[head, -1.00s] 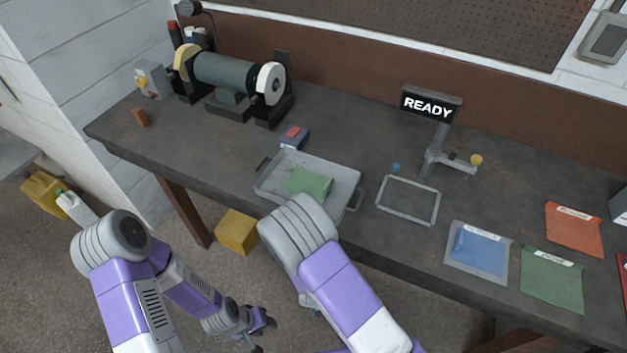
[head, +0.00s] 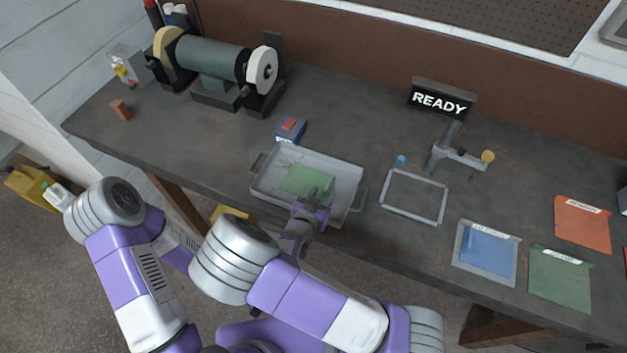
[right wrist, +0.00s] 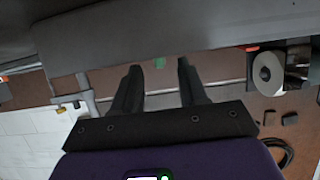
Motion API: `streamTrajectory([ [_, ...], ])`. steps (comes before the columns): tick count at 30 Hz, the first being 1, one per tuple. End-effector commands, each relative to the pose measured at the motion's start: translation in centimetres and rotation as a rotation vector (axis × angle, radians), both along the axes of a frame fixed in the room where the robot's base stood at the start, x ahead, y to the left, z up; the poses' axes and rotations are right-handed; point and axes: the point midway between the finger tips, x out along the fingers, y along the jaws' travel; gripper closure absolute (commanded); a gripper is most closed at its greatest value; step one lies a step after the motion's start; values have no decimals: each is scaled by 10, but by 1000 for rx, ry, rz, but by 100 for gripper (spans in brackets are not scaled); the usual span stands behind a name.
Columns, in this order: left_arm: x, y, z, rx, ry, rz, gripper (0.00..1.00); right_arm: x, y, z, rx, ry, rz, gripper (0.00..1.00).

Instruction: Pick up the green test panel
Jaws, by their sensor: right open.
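The green test panel (head: 303,178) lies flat in the grey metal tray (head: 345,168) near the front edge of the bench. My right gripper (head: 318,190) is over the tray's front side, at the panel's right front corner, and hides part of it. The right wrist view shows its two fingers (right wrist: 159,66) apart with nothing clamped. A small green patch shows between the fingertips there; I cannot tell for sure that it is the panel. My left gripper is out of sight.
A blue box with a red top (head: 291,129) sits behind the tray. An empty wire frame (head: 414,196) lies to its right, below a stand with a READY sign (head: 440,103). A blue mat (head: 487,247) and green mat (head: 560,278) lie further right. A bench grinder (head: 213,62) stands back left.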

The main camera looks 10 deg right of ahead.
Motion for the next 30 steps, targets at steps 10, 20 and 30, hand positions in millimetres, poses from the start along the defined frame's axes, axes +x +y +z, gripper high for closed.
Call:
streamTrajectory([
  [10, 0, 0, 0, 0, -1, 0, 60, 35, -25, -15, 0, 0, -1, 57],
  [20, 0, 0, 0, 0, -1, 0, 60, 37, -27, -16, 0, 0, 0, 68],
  [30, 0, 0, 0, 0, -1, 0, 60, 37, -26, -16, 0, 0, 0, 100],
])
